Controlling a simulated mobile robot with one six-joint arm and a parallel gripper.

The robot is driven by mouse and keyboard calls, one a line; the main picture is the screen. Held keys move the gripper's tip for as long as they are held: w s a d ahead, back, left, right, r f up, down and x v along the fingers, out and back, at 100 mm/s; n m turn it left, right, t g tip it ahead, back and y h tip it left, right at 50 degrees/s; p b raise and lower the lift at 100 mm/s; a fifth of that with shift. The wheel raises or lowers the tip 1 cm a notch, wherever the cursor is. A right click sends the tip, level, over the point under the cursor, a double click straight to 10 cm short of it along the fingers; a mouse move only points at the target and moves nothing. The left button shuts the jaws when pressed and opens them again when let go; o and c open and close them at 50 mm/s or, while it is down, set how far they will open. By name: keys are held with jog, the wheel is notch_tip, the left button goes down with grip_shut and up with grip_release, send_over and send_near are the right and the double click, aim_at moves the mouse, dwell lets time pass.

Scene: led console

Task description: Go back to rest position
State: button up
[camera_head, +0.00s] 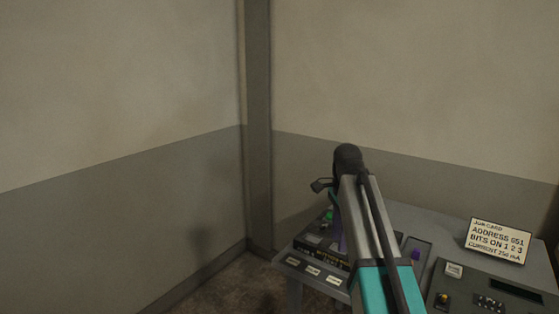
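My arm (372,225) rises from the bottom of the head view, teal low down and grey above, and ends at a black joint over the console (408,215). A small dark part of my wrist or gripper (322,186) shows just left of that joint, above the console's left end. My fingers are mostly hidden behind the arm, so I cannot see whether they are open or shut. A green button (328,215) and a purple part lie close below and beside the arm.
A job card (498,241) reading "ADDRESS 651, BITS ON 1 2 3" stands on the console's right side. A purple knob (415,255) and a panel of switches (489,302) are right of my arm. Walls meet in a corner behind; floor shows at left.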

jog(key=s+f+n+g, duration=0.1)
jog(key=s+f+n, duration=0.25)
jog(key=f, duration=0.95)
jog(key=s+f+n+g+b, duration=0.15)
jog(key=s+f, duration=0.35)
jog(key=f, duration=0.8)
jog(key=s+f+n, duration=0.3)
jog(key=s+f, duration=0.1)
jog(key=f, duration=0.9)
jog(key=s+f+n+g, duration=0.1)
jog(key=s+f+n, duration=0.3)
jog(key=s+f, duration=0.7)
jog(key=s+f+n+g+b, duration=0.1)
jog(key=s+f+n, duration=0.3)
jog(key=s+f, duration=0.8)
jog(key=s+g, duration=0.1)
jog(key=s, duration=0.5)
jog(key=shift+s+a+f+n, duration=0.15)
jog(key=shift+s+a+n, duration=0.15)
jog(key=shift+s, duration=0.1)
